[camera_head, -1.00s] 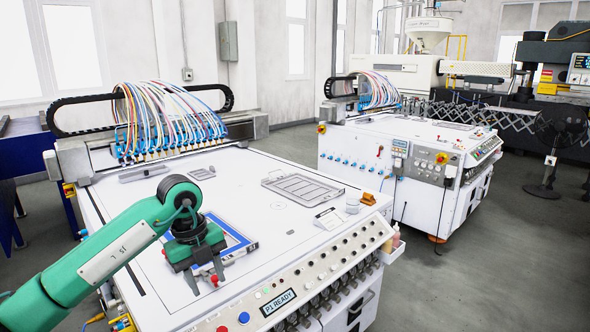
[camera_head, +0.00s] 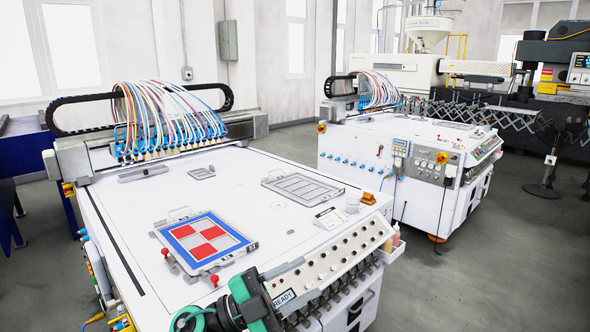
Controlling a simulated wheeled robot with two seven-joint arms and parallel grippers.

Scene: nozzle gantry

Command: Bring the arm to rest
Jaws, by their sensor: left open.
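My left gripper (camera_head: 262,298) is at the bottom of the head view, low by the front panel of the near white machine (camera_head: 120,210). It is open, seen partly from behind, and I see nothing between its fingers. A framed panel (camera_head: 204,241) with a blue border and a red and white checked middle lies flat on the machine top, up and left of the gripper and apart from it. My right gripper is not in view.
Red knobs (camera_head: 214,279) stand beside the framed panel. An empty grey frame (camera_head: 302,187) lies further back. A bundle of coloured hoses (camera_head: 165,110) rises at the rear gantry. A second white machine (camera_head: 400,165) stands at the right. Most of the machine top is clear.

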